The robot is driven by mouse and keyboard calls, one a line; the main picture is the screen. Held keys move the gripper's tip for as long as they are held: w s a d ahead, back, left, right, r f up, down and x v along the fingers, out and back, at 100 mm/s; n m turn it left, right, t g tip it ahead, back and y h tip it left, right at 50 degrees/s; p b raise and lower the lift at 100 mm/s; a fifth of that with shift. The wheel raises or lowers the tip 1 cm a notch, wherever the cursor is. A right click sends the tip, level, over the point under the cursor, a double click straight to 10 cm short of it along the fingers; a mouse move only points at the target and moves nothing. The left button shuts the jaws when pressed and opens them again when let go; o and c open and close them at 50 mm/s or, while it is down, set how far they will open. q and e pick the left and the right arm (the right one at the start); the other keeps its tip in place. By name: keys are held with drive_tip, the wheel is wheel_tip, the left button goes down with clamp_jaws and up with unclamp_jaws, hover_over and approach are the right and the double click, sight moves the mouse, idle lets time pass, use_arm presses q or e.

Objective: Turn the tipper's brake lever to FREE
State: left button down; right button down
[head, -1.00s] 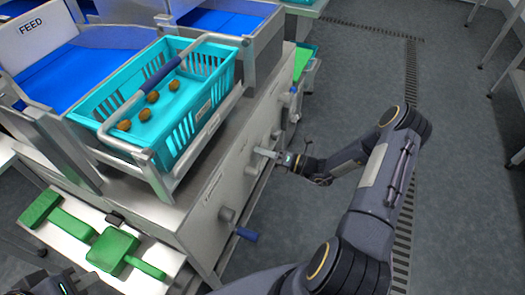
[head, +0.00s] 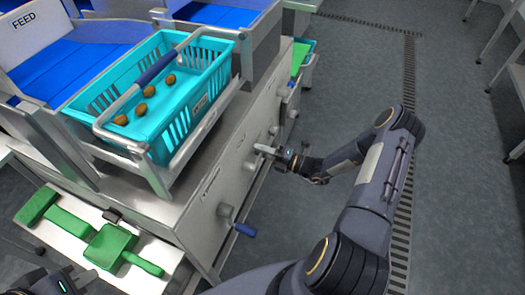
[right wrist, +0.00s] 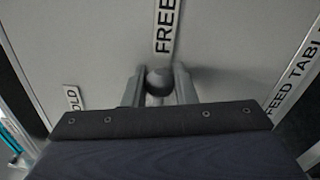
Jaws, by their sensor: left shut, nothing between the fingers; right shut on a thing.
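The tipper's front panel (head: 205,190) is grey metal. My right gripper (head: 268,150) is at this panel, and its fingers also show in the right wrist view (right wrist: 159,88). They are shut on the brake lever's round dark knob (right wrist: 158,80). The knob sits just below the FREE label (right wrist: 165,25), in line with it. A smaller label ending in "OLD" (right wrist: 72,98) is to the left. The lever's shaft is hidden. My left gripper (head: 62,284) is shut and empty at the bottom left, partly cut off by the frame edge.
A turquoise crate (head: 190,105) with several dates rests in the tipper cradle above. A crank with a blue grip (head: 245,230) sticks out below my right gripper. A green scoop (head: 110,245) and another green tool (head: 38,205) lie on a white side table (head: 165,250).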

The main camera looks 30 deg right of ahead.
drive_tip(key=shift+d+f, duration=0.1)
drive_tip(key=c, duration=1.2)
unclamp_jaws()
drive_tip(key=shift+s, duration=0.1)
drive_tip(key=v, duration=0.7)
drive_tip(key=shift+s+d, duration=0.2)
drive_tip(key=shift+s, duration=0.05)
